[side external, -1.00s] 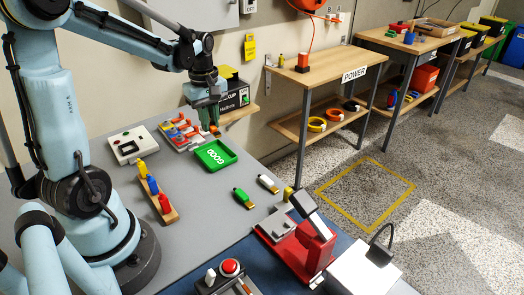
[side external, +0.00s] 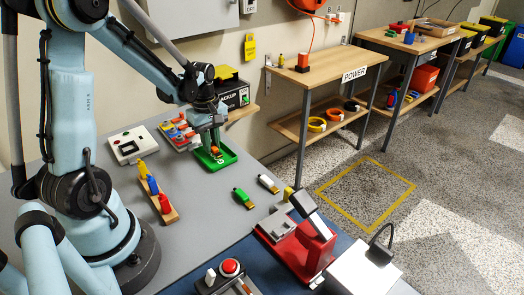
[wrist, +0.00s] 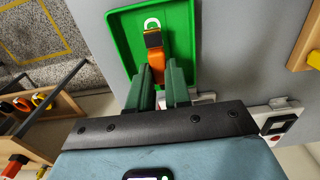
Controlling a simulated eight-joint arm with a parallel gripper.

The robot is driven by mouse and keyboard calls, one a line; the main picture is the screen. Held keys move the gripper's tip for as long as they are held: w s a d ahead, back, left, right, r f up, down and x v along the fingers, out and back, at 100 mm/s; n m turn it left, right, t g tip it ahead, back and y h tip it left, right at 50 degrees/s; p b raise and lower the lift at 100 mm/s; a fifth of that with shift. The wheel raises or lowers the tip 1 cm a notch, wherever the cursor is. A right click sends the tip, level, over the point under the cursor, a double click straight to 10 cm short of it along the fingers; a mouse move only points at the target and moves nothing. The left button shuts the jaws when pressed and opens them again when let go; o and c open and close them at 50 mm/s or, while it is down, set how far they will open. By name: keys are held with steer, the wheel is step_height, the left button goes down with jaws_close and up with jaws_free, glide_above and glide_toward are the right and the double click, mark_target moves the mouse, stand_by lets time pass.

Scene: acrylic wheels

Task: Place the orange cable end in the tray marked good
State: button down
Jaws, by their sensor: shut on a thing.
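The orange cable end (wrist: 157,62) has an orange body and a dark tip, and it is held between the green fingers of my gripper (wrist: 160,92) in the wrist view. It shows over the green tray (wrist: 185,15), whose white lettering is mostly covered. In the side view my gripper (side external: 214,150) points down over the green tray (side external: 229,158), with the orange cable end (side external: 215,150) at its fingertips. I cannot tell whether the cable end touches the tray floor.
A rack with coloured connectors (side external: 178,132) stands just left of the tray. A wooden block with yellow, blue and red pieces (side external: 158,192) is nearer the front. Green (side external: 243,197) and white (side external: 268,183) cable ends lie to the right. A red fixture (side external: 298,245) stands at front right.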

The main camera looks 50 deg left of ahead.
mark_target(212, 145)
steer(key=shift+f, duration=0.6)
stand_by(0.5)
steer(key=c, duration=1)
jaws_free()
steer(key=shift+r, duration=0.1)
step_height(212, 145, up, 12)
steer(key=f, duration=0.1)
steer(key=s+d+m+t, duration=0.1)
steer(key=d+m+t, duration=0.1)
steer(key=d+m, duration=0.3)
steer(key=d+r+m+t, duration=0.1)
steer(key=d+m+t, duration=0.1)
steer(key=d+m, duration=0.4)
steer(key=s+d+r+m+t, duration=0.1)
steer(key=d+m+t, duration=0.2)
steer(key=d+m, duration=0.3)
steer(key=shift+s+d+m, duration=0.25)
steer(key=shift+s+m, duration=0.05)
steer(key=shift+m, duration=0.2)
